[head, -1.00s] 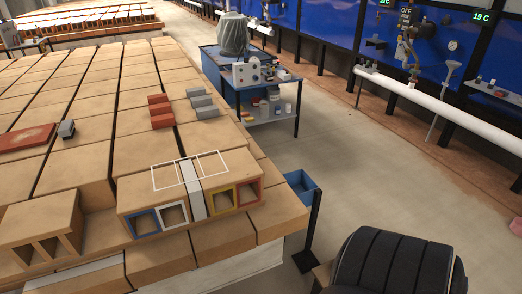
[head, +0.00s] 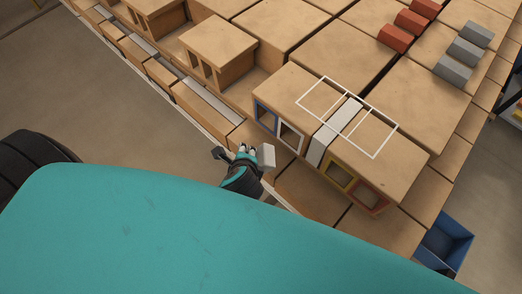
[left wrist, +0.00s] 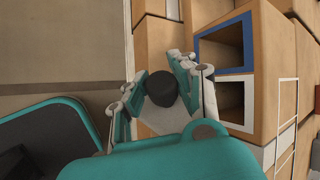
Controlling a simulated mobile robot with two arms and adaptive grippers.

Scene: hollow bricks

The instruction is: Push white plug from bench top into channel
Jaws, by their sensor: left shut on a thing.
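My left gripper (head: 245,152) is shut on the white plug (head: 266,157), a pale block held in front of the brick stack. In the left wrist view, the gripper (left wrist: 163,75) has a dark round knob (left wrist: 162,91) between its fingers, with a pale face (left wrist: 153,125) below it. The hollow brick (head: 290,90) has blue-, white-, yellow- and red-rimmed openings in its front. The white-rimmed channel (head: 291,137) is up and right of the plug, apart from it. It also shows in the left wrist view (left wrist: 234,125), right of the gripper. My right gripper is out of view.
A white outline (head: 372,155) and a pale strip (head: 338,120) lie on the brick top. Red blocks (head: 408,22) and grey blocks (head: 463,52) sit behind. Another hollow brick (head: 220,42) stands at upper left. A blue bin (head: 446,240) is at lower right.

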